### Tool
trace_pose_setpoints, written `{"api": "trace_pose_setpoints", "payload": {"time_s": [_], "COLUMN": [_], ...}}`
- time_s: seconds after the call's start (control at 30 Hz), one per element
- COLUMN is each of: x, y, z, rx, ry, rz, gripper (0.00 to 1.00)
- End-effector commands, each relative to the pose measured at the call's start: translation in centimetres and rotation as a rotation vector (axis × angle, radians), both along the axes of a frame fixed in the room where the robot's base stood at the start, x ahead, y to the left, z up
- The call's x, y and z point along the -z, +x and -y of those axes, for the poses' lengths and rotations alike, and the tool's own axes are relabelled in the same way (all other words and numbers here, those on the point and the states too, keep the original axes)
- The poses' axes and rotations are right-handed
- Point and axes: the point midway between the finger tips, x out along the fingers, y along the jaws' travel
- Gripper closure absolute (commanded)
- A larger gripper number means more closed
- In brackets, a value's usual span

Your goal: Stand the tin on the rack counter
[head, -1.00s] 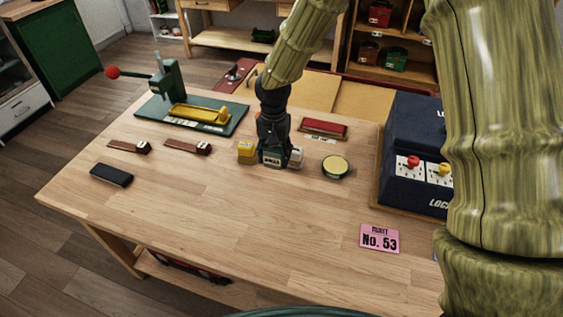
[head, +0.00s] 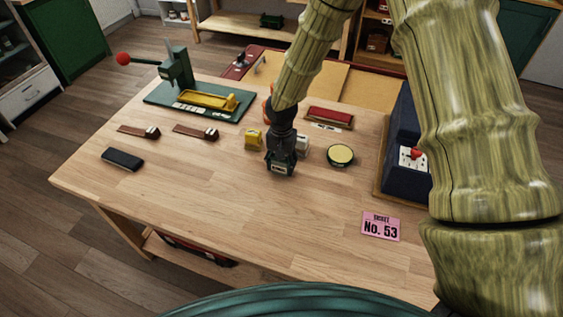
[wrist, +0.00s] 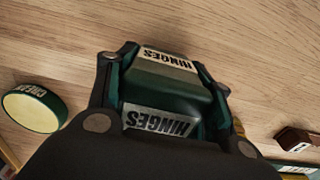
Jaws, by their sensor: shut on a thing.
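My gripper (head: 281,160) is shut on a dark green tin (wrist: 170,85) with pale "HINGES" labels. In the wrist view the tin sits between the two fingers.
The wooden table (head: 230,210) has free room at its front. A green press (head: 176,67) stands back left.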

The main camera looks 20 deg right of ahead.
Motion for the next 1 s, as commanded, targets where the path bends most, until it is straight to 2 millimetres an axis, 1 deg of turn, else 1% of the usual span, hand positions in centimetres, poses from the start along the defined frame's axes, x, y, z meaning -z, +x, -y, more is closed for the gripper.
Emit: {"api": "trace_pose_setpoints", "payload": {"time_s": [0.1, 0.4, 0.43, 0.53, 0.57, 0.83, 1.0], "x": [0.47, 0.71, 0.74, 0.68, 0.68, 0.65, 0.14], "y": [-0.02, -0.02, -0.04, -0.04, -0.04, -0.03, 0.04], "z": [0.00, 0.00, 0.00, 0.00, 0.00, 0.01, 0.01], "rx": [-0.001, 0.000, 0.000, 0.000, 0.000, 0.000, 0.000], "ry": [0.000, 0.000, -0.001, 0.000, 0.000, 0.000, 0.000], "rz": [0.000, 0.000, -0.001, 0.000, 0.000, 0.000, 0.002], "gripper": [0.80, 0.80, 0.47, 0.28, 0.27, 0.27, 0.27]}}
